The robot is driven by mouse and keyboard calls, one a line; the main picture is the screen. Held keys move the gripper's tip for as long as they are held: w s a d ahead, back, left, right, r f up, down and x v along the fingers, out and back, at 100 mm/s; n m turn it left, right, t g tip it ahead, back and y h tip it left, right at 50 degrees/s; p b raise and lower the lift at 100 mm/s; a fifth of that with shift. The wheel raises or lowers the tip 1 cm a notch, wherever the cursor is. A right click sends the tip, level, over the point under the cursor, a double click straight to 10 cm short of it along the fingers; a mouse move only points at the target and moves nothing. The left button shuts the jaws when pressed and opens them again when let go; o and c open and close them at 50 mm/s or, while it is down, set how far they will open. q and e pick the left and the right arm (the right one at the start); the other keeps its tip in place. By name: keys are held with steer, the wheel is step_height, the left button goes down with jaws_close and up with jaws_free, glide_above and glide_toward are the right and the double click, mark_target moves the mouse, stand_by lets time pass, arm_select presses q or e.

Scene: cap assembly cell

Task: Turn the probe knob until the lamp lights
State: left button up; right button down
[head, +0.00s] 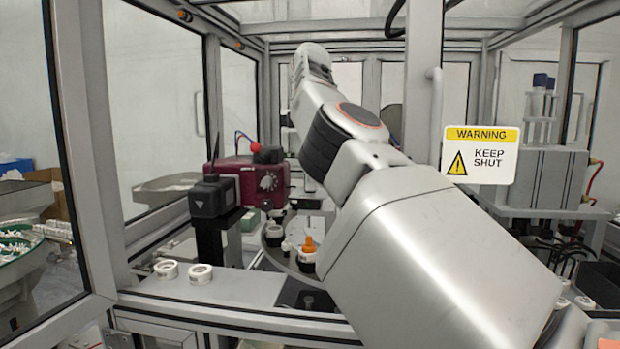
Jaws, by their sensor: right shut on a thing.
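A maroon box (245,180) with a white-marked dial knob (267,182) on its front stands left of centre in the head view. No finger touches this dial. My right arm reaches in from the lower right, past the middle and away to the back. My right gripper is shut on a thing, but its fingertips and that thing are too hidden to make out. My left gripper does not show.
A black device (212,197) stands in front of the maroon box. A round plate (290,262) carries a white cap with an orange top (309,246). Two white rings (201,273) lie on the front ledge. A warning sign (481,155) and upright frame post (422,80) are close to my arm.

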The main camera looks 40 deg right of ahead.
steer(key=shift+m, duration=0.3)
steer(key=m, duration=0.3)
steer(key=shift+m, duration=0.3)
steer(key=m, duration=0.3)
steer(key=shift+m, duration=0.3)
steer(key=m, duration=0.4)
steer(key=shift+m, duration=2)
steer(key=c, duration=1.9)
jaws_free()
